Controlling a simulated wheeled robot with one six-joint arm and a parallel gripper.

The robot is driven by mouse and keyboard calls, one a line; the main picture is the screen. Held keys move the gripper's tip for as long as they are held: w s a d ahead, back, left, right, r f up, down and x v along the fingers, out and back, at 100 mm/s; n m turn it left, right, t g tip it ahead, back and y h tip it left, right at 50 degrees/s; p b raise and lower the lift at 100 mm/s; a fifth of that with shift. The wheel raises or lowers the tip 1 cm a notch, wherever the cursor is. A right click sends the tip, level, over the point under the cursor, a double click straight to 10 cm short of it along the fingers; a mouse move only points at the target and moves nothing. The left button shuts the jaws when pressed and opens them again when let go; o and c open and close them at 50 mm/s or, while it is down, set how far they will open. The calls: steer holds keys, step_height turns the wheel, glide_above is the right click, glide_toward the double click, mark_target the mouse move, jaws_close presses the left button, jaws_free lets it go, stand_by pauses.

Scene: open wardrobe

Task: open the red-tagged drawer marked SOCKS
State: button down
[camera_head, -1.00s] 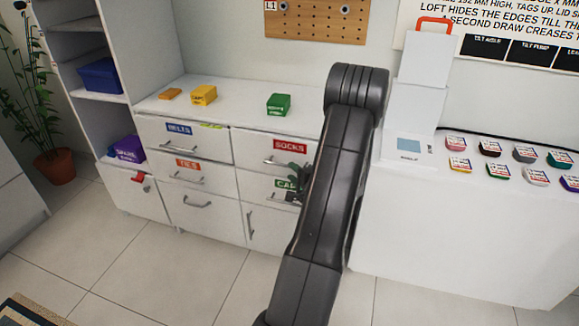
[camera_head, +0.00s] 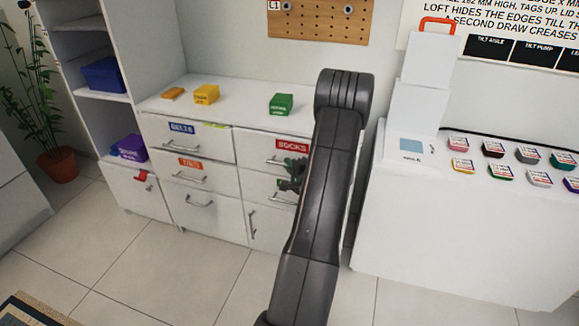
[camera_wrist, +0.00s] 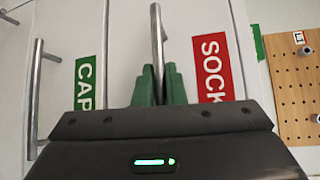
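The SOCKS drawer has a red tag (camera_head: 292,146) and a bar handle (camera_head: 275,161) in the top row of the white unit. In the wrist view the picture is turned sideways, with the SOCKS tag (camera_wrist: 214,70) right of my gripper. The SOCKS handle (camera_wrist: 157,35) runs between the two green fingers of my gripper (camera_wrist: 159,85). They sit close on both sides of it and look shut on it. In the head view my gripper (camera_head: 292,174) is partly hidden by my dark arm. No clear opening shows at the drawer front.
The CAPS drawer's green tag (camera_wrist: 85,82) and handle (camera_wrist: 35,90) lie close by. Drawers with blue (camera_head: 181,127) and orange (camera_head: 190,163) tags are to the left. Yellow (camera_head: 206,94) and green (camera_head: 281,104) boxes stand on top. Tiled floor in front is clear.

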steer(key=shift+s, duration=0.1)
steer(key=s+a+b, duration=0.4)
steer(key=s+b, duration=0.4)
steer(key=s, duration=0.4)
steer(key=s+a+b, duration=0.4)
steer(key=s+b, duration=0.4)
steer(key=s, duration=0.4)
steer(key=shift+s+b, duration=0.25)
steer(key=shift+b, duration=0.15)
steer(key=c, duration=1.5)
jaws_free()
steer(key=p+v, duration=0.2)
steer(key=v, duration=1.1)
steer(key=shift+s+d, duration=0.2)
steer(key=shift+s, duration=0.15)
